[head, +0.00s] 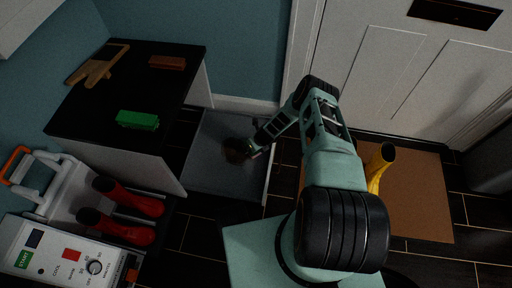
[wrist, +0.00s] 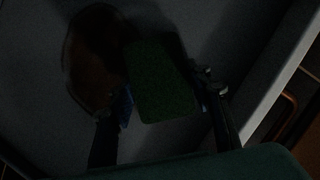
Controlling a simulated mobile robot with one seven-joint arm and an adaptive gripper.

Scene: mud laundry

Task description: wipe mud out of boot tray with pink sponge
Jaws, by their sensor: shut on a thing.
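The boot tray (head: 215,178) is a grey, shallow tray on the floor, with a pale rim on its right. A brown mud patch (head: 234,151) lies in it; the patch (wrist: 90,60) is at upper left in the wrist view. My gripper (head: 252,151) is low over the tray, at the right side of the mud. In the wrist view my gripper (wrist: 166,95) is shut on a dark green sponge (wrist: 160,85), just right of the mud. I see no clearly pink sponge. Whether the held sponge touches the tray is too dark to tell.
A black counter (head: 90,110) at left holds a green block (head: 138,120), a reddish-brown block (head: 167,62) and a wooden item (head: 97,70). Red boots (head: 135,198) lie at lower left by a white control panel (head: 62,258). A yellow boot (head: 379,168) stands on a brown mat (head: 420,200).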

